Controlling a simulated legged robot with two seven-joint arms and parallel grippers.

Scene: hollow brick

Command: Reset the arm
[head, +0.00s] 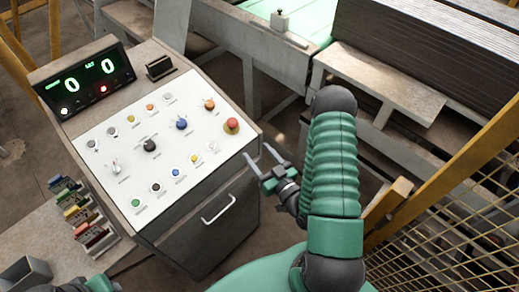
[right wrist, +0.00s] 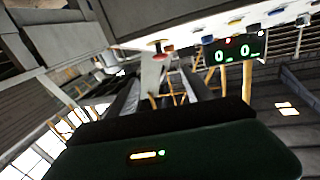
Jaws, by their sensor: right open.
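My right arm (head: 334,165) reaches in from the lower right in the head view, bent at its dark joint. My right gripper (head: 262,157) is open and empty, its two fingers pointing to the upper left. It is apart from the control console (head: 205,235), just off its right edge near the red button (head: 231,125).
The console has a sloped panel of coloured buttons, a display (head: 85,82) reading 0 and 0, and a front handle (head: 218,208). A yellow rail and mesh fence (head: 450,215) stand close at right. A grey bench (head: 375,90) stands behind.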

